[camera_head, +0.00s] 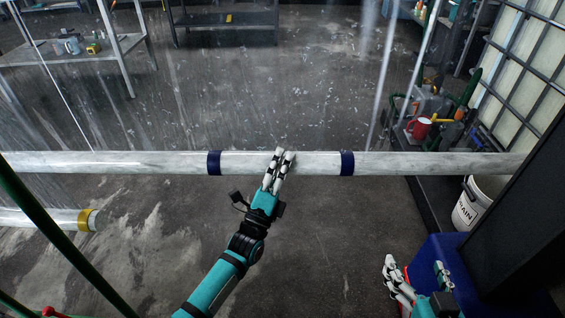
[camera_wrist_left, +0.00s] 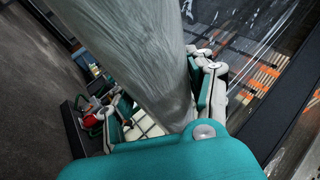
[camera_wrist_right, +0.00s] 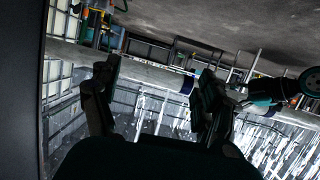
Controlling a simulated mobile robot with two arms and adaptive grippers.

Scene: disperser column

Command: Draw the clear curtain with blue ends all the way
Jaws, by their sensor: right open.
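The clear curtain with blue ends (camera_head: 320,163) shows in the head view as a long whitish, bunched roll lying crosswise, with a dark blue band (camera_head: 213,163) left of my left gripper and another (camera_head: 347,163) right of it. My left gripper (camera_head: 278,168) is at the roll between the bands. In the left wrist view the whitish roll (camera_wrist_left: 125,45) runs between its fingers, which look closed around it. My right gripper (camera_head: 398,280) is open and empty, low at the right, apart from the roll. The roll and one blue band (camera_wrist_right: 187,84) also show in the right wrist view.
A second whitish roll with a yellow band (camera_head: 86,220) ends at the lower left. A white bucket (camera_head: 479,203) and a blue container (camera_head: 440,255) stand at the right, near a dark post. A table (camera_head: 75,50) stands back left. The floor in the middle is clear.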

